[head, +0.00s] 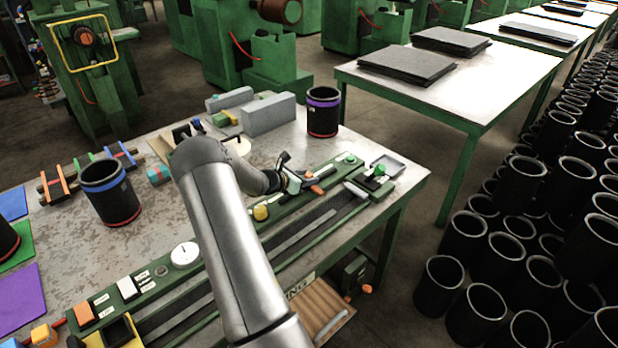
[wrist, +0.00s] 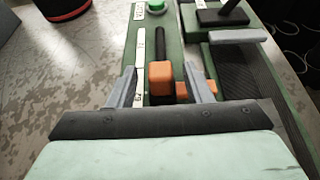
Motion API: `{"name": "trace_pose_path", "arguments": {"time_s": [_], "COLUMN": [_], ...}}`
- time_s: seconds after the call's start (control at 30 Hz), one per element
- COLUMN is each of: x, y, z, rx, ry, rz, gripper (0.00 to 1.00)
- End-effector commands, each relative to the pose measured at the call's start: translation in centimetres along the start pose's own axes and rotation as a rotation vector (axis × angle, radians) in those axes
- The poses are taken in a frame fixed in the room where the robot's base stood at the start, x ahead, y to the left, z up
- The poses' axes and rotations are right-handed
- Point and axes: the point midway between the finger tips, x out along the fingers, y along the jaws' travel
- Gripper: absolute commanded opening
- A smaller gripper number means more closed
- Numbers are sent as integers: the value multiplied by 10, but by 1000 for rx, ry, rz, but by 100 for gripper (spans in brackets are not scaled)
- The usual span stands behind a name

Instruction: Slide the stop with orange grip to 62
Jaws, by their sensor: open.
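The stop's orange grip (wrist: 160,78) stands between the two grey fingers of my gripper (wrist: 160,84) in the wrist view. The fingers are apart, with a gap visible on each side of the grip. A second orange part shows just right of it, partly hidden by the right finger. In the head view the orange grip (head: 317,189) is at the tip of my gripper (head: 296,186), over the green bench fixture.
A green button (wrist: 155,6) sits at the strip's far end. A grey plate and black handle (wrist: 222,14) stand to the right. In the head view, a purple-banded black sleeve (head: 323,112) and grey blocks (head: 269,115) stand behind, with a dial (head: 185,254) at the left.

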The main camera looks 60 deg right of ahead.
Motion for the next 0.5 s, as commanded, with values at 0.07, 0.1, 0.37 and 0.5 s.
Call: {"name": "trace_pose_path", "arguments": {"time_s": [0.07,0.1,0.37,0.5], "x": [-18,-28,-92,-122], "y": [1,2,1,1], "z": [-1,-2,-1,-1], "rx": [1,0,2,1], "ry": [-1,0,0,1], "rz": [4,5,5,4], "gripper": [45,45,45,45]}}
